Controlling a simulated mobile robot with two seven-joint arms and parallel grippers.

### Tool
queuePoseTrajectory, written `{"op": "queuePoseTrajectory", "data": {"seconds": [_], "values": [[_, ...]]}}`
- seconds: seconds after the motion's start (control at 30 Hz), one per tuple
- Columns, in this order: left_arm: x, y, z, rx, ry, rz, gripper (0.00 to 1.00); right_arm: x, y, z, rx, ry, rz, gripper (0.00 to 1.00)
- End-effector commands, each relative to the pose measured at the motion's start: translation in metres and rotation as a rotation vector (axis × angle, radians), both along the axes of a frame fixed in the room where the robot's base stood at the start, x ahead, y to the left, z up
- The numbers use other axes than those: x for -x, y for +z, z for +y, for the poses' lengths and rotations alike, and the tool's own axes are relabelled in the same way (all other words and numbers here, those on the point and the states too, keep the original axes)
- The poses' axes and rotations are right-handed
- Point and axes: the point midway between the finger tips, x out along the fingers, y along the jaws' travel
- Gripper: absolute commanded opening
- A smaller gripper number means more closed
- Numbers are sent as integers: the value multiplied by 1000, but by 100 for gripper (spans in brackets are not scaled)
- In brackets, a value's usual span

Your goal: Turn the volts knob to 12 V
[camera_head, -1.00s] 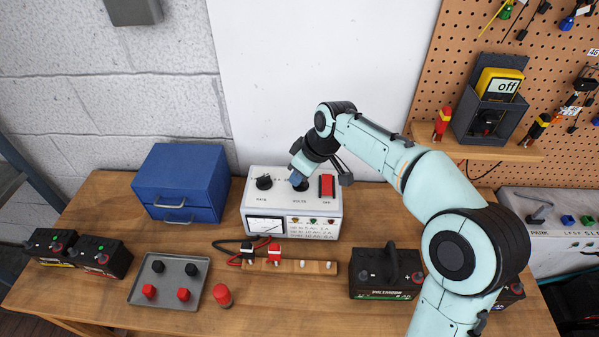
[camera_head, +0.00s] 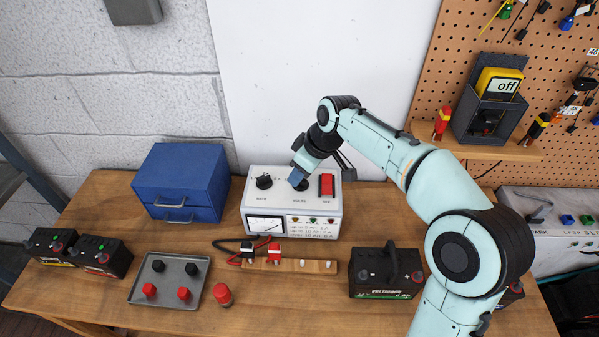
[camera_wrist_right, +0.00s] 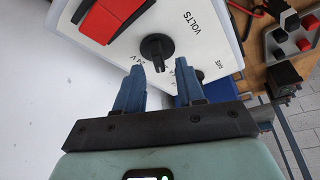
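In the right wrist view the knob shows between and just beyond the fingertips, with no clear contact. In the head view the right gripper (camera_head: 296,180) covers most of the knob. My left gripper is not in view.
A red switch (camera_head: 326,185) stands right of the volts knob, and the black rate knob (camera_head: 264,182) left of it. A blue drawer box (camera_head: 182,180) is left of the charger. Clamps (camera_head: 274,250) on a wooden strip and a battery (camera_head: 386,272) are in front.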

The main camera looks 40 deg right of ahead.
Motion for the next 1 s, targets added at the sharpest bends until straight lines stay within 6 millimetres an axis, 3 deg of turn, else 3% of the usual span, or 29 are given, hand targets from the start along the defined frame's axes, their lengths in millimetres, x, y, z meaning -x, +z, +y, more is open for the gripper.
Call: {"op": "queuePoseTrajectory", "data": {"seconds": [0.3, 0.5, 0.7, 1.0], "values": [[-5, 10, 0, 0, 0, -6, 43, 24, 68, -10, 1, -2, -8, 38], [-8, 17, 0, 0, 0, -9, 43, 37, 99, -15, 2, 0, -5, 38], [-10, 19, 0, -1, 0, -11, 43, 43, 112, -17, 1, 0, -4, 38], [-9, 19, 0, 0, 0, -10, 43, 43, 112, -17, 1, 0, -3, 38]]}}
